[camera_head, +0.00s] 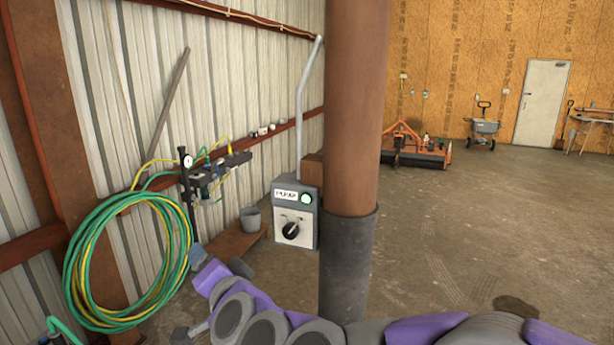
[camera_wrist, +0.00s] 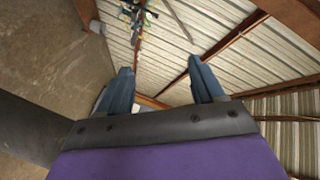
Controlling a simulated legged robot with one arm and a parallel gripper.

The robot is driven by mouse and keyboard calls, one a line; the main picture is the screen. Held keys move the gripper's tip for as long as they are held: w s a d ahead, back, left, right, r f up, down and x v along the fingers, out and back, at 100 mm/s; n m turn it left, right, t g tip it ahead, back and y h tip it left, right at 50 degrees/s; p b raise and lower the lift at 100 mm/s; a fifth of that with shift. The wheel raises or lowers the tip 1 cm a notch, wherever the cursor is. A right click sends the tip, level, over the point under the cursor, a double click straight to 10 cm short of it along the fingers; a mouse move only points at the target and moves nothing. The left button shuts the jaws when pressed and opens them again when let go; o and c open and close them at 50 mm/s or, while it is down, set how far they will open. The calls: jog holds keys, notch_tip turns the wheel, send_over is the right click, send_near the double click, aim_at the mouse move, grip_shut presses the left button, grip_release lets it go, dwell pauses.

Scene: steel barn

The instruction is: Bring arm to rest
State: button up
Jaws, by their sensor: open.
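My gripper (camera_wrist: 163,82) is open in the wrist view, its two blue-grey fingers apart with nothing between them. In the head view my gripper (camera_head: 218,263) shows at the lower middle, in front of the wall and to the lower left of a grey switch box (camera_head: 296,232). My purple and grey arm stretches along the bottom of the picture. The box has a label that seems to read PUMP, a lit green lamp (camera_head: 306,198) and a black rotary knob (camera_head: 291,231). The gripper appears apart from the box.
A brown post (camera_head: 353,110) with a dark sleeve stands right of the box, close to my arm. A coiled green and yellow hose (camera_head: 82,262) hangs at left. A grey bucket (camera_head: 250,220) stands near the wall. Open floor (camera_head: 480,230) lies at right.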

jog(key=s+d+f+n+g+h, duration=0.5)
jog(key=s+d+f+g, duration=0.4)
jog(key=s+d+f, duration=0.7)
jog(key=s+d+f+g+h, duration=0.2)
jog(key=s+d+g, duration=0.1)
jog(key=s+d, duration=0.4)
jog(key=s+d+f+g+h, duration=0.1)
jog(key=s+d+f+g, duration=0.1)
jog(key=s+d, duration=0.6)
jog(key=shift+s+g+h+b, duration=0.3)
jog(key=shift+g+h+b, duration=0.1)
jog(key=shift+g, duration=0.3)
jog(key=shift+c, duration=0.4)
